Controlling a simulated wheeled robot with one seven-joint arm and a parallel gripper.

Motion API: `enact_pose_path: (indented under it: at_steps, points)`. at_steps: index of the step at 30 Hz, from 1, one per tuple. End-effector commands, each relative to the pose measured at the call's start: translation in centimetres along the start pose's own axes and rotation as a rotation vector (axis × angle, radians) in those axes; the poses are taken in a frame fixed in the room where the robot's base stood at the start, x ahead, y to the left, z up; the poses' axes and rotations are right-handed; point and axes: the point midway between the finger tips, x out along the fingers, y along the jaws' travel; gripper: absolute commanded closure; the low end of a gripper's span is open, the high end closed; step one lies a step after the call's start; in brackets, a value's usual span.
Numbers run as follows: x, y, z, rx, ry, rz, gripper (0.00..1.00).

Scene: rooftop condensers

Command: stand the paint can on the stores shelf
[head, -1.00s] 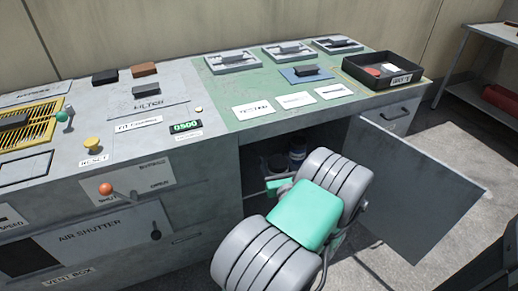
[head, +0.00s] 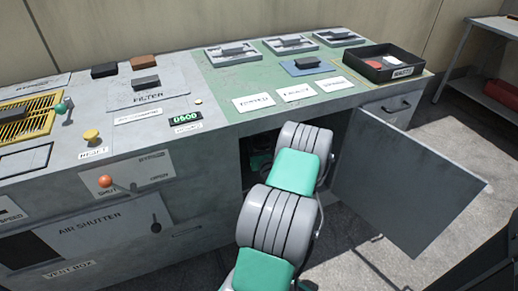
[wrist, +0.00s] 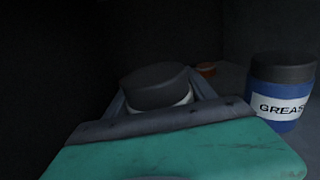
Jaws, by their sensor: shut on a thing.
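In the wrist view my gripper (wrist: 160,92) is shut on a can with a dark lid and a pale side, which I take as the paint can (wrist: 156,86). Its label is hidden and its lower part is behind the gripper's teal and grey body. A blue can marked GREASE (wrist: 283,98) stands apart to the right. In the head view my arm reaches into the dark open cupboard (head: 340,140) under the bench, and it hides my gripper and the can. I cannot tell which surface is the stores shelf.
The cupboard door (head: 400,180) stands wide open on the right. The bench top (head: 215,105) carries switches, labels and a black tray (head: 383,73). A metal rack (head: 495,28) with a red item stands far right.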

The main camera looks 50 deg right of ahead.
Motion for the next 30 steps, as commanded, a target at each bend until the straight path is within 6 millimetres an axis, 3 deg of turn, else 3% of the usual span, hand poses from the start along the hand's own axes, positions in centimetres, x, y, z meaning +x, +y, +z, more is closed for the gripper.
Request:
enact_pose_path:
  at_steps: [1, 3, 14, 15, 22, 30]
  points:
    - [0.02, -0.05, -1.87, 0.000, 0.000, -0.001, 0.97]
    - [0.32, 0.01, -2.52, -0.002, -0.004, 0.000, 0.97]
    - [0.40, 0.01, -2.54, -0.001, -0.002, -0.001, 0.97]
    - [0.37, 0.04, -2.54, -0.001, 0.000, 0.000, 0.34]
    - [0.36, 0.04, -2.51, -0.001, 0.000, 0.000, 0.15]
    - [0.37, 0.04, -2.26, -0.001, 0.000, 0.000, 0.15]
